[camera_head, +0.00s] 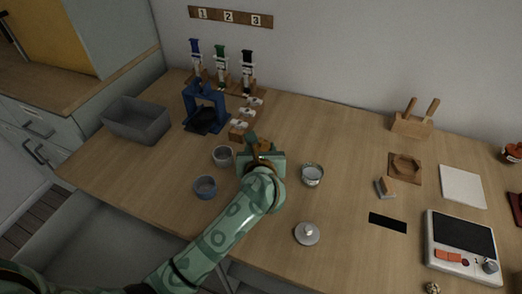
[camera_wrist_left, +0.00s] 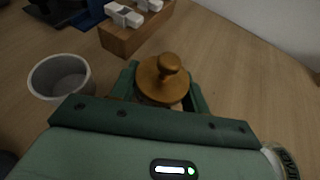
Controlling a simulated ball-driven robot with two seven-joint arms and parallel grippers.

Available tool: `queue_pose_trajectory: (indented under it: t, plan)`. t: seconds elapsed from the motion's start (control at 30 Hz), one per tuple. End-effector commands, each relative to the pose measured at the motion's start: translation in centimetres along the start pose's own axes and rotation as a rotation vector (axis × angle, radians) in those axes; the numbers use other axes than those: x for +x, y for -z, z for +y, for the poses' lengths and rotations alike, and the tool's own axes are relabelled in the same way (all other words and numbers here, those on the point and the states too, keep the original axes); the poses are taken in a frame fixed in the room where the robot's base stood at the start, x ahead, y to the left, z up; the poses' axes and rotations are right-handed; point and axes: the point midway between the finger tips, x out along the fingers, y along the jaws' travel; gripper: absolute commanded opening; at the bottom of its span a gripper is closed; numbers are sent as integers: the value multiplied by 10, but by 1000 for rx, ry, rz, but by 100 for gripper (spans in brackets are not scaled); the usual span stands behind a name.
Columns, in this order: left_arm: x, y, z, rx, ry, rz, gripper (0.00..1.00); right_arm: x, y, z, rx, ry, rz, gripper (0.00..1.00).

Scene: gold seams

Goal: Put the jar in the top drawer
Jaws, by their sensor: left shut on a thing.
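My left gripper (camera_head: 262,147) is over the middle of the table, shut on a jar with a round wooden lid and knob. In the left wrist view the jar's lid (camera_wrist_left: 162,82) shows between the fingers (camera_wrist_left: 160,90); its body is mostly hidden, and I cannot tell if it touches the table. Below the table's front edge at the lower left is a grey surface (camera_head: 110,235) that looks like an open drawer, partly cut off by my arm. My right gripper is not in view.
Two small grey cups (camera_head: 206,187) (camera_head: 222,156) stand left of the gripper. An open pale container (camera_head: 313,174) stands to its right, and a grey knobbed lid (camera_head: 307,233) lies nearer.

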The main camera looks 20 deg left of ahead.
Motion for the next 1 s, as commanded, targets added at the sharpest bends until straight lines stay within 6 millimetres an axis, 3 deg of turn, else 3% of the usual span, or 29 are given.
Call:
queue_pose_trajectory:
  t: [0.17, 0.2, 0.23, 0.27, 0.63, 1.0]
  plan:
    - [2, 4, 0, 0, 0, -1, 16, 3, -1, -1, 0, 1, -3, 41]
    - [1, 3, 0, 0, 0, 0, 57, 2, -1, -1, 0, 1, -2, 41]
    - [1, 2, 0, 0, 0, -1, 66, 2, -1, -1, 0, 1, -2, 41]
    - [1, 2, 0, 0, 0, -1, 68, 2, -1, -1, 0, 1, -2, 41]
    - [-7, -2, 0, -1, 2, -1, 68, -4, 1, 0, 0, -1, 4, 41]
    - [-89, -4, 0, -3, 2, 0, 68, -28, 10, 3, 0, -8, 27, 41]
